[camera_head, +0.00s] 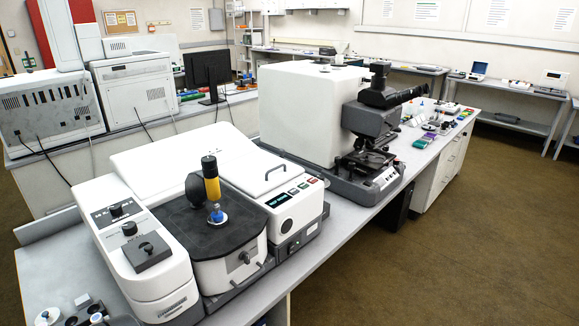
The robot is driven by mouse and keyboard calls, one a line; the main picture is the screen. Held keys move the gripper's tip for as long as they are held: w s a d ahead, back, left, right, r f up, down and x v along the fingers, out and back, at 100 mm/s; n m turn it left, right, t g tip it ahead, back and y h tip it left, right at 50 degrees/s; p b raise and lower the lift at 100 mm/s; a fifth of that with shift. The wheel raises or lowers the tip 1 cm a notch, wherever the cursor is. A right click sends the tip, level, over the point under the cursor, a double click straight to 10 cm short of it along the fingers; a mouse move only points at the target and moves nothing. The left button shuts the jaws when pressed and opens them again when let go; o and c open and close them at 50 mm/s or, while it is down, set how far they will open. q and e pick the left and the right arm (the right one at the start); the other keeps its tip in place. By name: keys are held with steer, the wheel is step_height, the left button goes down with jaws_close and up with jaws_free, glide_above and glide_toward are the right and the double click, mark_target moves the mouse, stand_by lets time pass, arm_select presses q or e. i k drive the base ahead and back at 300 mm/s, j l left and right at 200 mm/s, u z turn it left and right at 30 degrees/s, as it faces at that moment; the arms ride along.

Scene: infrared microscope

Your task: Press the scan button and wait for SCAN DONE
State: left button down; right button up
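The infrared microscope instrument stands on the bench in the camera_head view. Its white front unit has a small dark display (281,200) with green text too small to read surely. A row of small buttons (304,186), one with a red mark, sits to the right of the display on the sloped panel. I cannot tell which one is the scan button. The large white housing with the dark microscope head (378,118) stands further back on the right. Neither of my grippers is in view.
A yellow and black upright cylinder (211,180) and a black bulb (195,187) stand on the dark top left of the display. A control unit with knobs (129,228) is at the near left. Small coloured items (430,128) lie on the bench behind. The floor at right is clear.

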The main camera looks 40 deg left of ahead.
mark_target(303, 186)
steer(key=i+j+u, duration=0.1)
steer(key=i+u, duration=0.3)
steer(key=i, duration=0.25)
steer(key=i+l+u, duration=0.15)
steer(key=i+u, duration=0.3)
steer(key=i, duration=0.2)
steer(key=u, duration=1.05)
